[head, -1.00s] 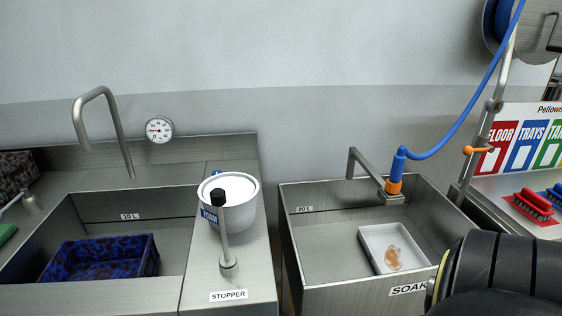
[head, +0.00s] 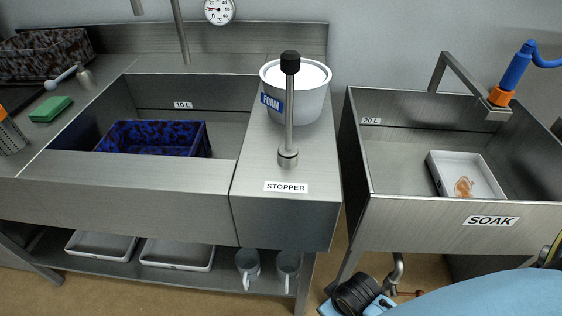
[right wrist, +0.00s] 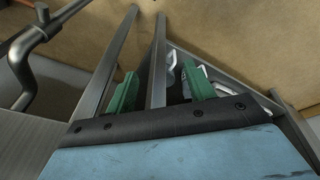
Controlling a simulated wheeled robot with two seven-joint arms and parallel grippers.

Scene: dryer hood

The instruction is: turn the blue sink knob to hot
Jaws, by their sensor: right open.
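I cannot make out a blue sink knob in either view. The left sink basin (head: 225,115) is marked 10 L, and a grey fitting with a lever (head: 68,77) stands at its left. The soak sink (head: 400,215) is at the right, with a drain pipe and a small reddish-handled valve (head: 407,293) below it. My right gripper (right wrist: 160,88) is open, its green-padded fingers apart, among metal bars above a brown floor. Nothing is clearly held between the fingers. My left gripper is not in view.
A stopper post (head: 289,115) and a white foam tub (head: 312,105) stand between the sinks. A blue speckled bin (head: 150,138) is in the left basin, and a white tray (head: 480,180) in the soak sink. Mugs (head: 248,265) are on the low shelf. A dark pipe (right wrist: 28,65) borders the right wrist view.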

